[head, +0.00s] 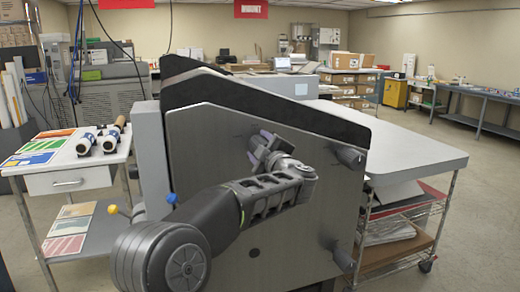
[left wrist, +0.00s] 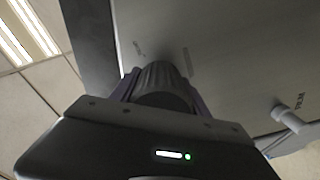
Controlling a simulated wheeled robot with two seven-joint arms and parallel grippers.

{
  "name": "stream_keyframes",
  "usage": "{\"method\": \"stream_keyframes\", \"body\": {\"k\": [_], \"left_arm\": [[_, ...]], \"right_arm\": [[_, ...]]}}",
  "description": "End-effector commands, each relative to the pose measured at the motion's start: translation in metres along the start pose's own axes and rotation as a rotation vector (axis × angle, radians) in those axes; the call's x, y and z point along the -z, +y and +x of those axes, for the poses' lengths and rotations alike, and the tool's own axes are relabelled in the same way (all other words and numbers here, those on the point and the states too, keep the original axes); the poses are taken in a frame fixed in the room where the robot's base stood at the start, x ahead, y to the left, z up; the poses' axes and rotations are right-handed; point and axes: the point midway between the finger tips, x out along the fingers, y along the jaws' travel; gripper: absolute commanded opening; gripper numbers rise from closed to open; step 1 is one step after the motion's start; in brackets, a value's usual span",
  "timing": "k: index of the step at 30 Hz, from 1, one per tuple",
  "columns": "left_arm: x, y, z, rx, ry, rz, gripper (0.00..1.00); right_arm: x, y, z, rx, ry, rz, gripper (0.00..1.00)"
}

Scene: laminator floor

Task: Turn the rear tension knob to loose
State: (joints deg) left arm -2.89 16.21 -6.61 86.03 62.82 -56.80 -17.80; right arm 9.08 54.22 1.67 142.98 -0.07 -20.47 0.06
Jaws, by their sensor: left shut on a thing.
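A grey laminator side panel (head: 210,150) stands in front of me. My left gripper (head: 268,147) is at the upper middle of this panel, and its arm hides part of the panel. In the left wrist view, a dark ridged knob (left wrist: 165,80), the rear tension knob, sits between the two fingers. The left gripper (left wrist: 160,92) is shut on it from both sides. A small printed mark (left wrist: 138,47) and a short pale line (left wrist: 187,62) lie on the panel near the knob; the print is too blurred to read. My right gripper is in neither view.
Two dark knobs (head: 350,157) (head: 343,258) stick out at the panel's right edge. A blue-tipped lever (head: 171,198) and a yellow-tipped one (head: 112,209) are at left. A white cart (head: 75,163) with rolls and cards stands left; a grey table (head: 415,150) extends right.

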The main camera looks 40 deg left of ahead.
Motion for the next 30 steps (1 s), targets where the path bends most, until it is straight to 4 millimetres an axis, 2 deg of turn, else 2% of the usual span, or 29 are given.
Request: {"method": "stream_keyframes", "body": {"k": [9,10,18,26,30], "left_arm": [[-0.001,-0.001,0.0,0.001,-0.002,-0.005,0.13],[-0.001,-0.001,0.0,0.001,-0.002,-0.005,0.54],[-0.001,0.0,0.0,0.001,-0.001,-0.003,0.75],[0.0,0.0,-0.001,0.0,-0.001,-0.003,0.75],[-0.001,0.0,-0.01,0.0,-0.001,-0.004,0.75]], "right_arm": [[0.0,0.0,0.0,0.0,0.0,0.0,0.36],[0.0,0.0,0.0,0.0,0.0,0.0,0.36],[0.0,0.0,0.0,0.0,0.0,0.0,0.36],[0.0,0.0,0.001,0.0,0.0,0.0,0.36],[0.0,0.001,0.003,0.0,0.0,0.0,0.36]]}}
